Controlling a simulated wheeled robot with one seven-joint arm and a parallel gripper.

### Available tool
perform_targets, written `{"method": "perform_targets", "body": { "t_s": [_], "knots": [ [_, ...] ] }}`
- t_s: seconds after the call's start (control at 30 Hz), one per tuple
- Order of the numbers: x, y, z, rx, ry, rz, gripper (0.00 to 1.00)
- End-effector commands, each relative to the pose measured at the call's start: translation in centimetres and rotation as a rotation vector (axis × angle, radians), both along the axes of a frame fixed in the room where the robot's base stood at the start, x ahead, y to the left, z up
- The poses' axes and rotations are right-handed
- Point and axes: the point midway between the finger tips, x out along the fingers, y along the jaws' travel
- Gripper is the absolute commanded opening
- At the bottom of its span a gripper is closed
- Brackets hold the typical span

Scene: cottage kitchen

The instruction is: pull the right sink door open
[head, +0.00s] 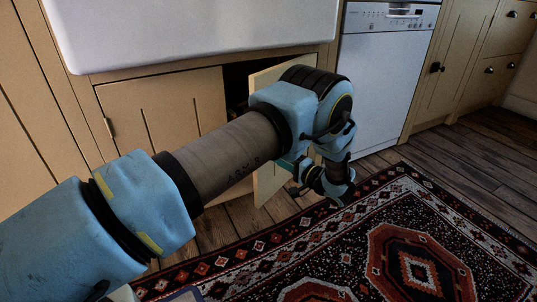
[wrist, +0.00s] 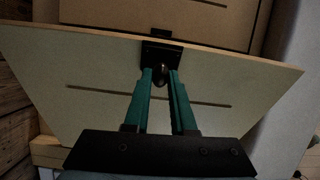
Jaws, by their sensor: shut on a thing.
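The right sink door (head: 268,184) is cream-coloured and stands partly open under the white sink, swung out into the room. A dark gap shows behind its top edge. My arm hides much of it in the head view. In the wrist view the door (wrist: 95,85) spans the picture, with a small dark knob (wrist: 160,70) on a black plate near its edge. My gripper (wrist: 161,80) has its two green fingers shut on this knob. In the head view my gripper (head: 287,165) is mostly hidden by my wrist, against the door.
The left sink door (head: 165,112) is closed. The white sink (head: 200,30) overhangs above. A white dishwasher (head: 385,80) stands to the right of the opening. A patterned rug (head: 420,260) lies on the wooden floor in front, which is clear.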

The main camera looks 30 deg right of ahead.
Motion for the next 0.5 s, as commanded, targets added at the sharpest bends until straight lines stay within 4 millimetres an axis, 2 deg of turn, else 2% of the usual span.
{"method": "perform_targets", "body": {
  "t_s": [0.17, 0.2, 0.43, 0.5],
  "knots": [
    [-0.05, -0.21, -0.07, -0.003, 0.003, -0.007, 0.0],
    [-0.05, -0.21, -0.07, -0.003, 0.003, -0.007, 0.25],
    [0.02, -0.13, -0.03, -0.002, 0.001, -0.005, 0.51],
    [0.03, -0.11, -0.02, -0.001, 0.0, -0.005, 0.54]
  ]
}}
